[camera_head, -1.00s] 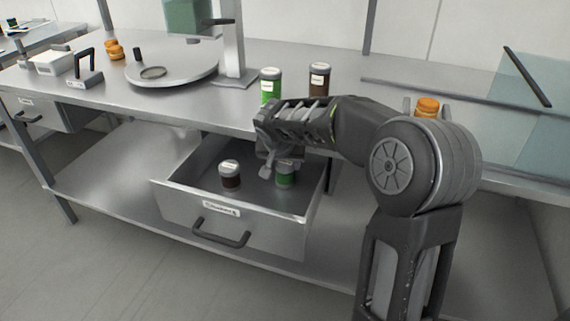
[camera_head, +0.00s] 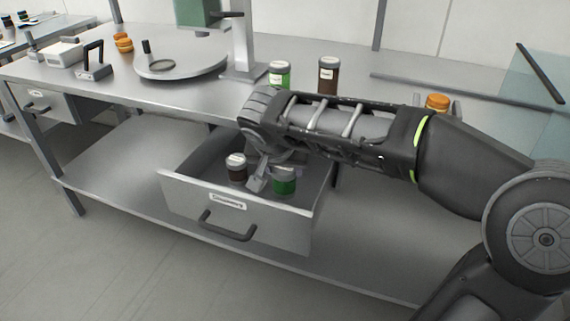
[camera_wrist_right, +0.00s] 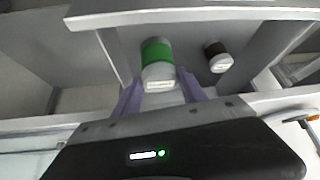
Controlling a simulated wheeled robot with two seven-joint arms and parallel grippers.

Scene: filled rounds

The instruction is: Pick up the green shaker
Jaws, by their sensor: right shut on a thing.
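A green shaker (camera_head: 284,186) with a pale cap is in the open drawer (camera_head: 240,222) under the counter. My right gripper (camera_head: 268,178) reaches down into the drawer and is shut on this green shaker. In the right wrist view the green shaker (camera_wrist_right: 157,58) lies between the two fingers (camera_wrist_right: 160,88), cap toward the camera. A brown shaker (camera_head: 236,170) stands to its left in the drawer; it also shows in the right wrist view (camera_wrist_right: 217,57). Another green shaker (camera_head: 279,76) stands on the counter. My left gripper is not in view.
A second brown shaker (camera_head: 328,76) stands on the counter beside the green one. The counter edge (camera_head: 180,107) overhangs the back of the drawer. A round plate (camera_head: 182,66), a press stand (camera_head: 240,45) and burger buns (camera_head: 123,42) are on the counter.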

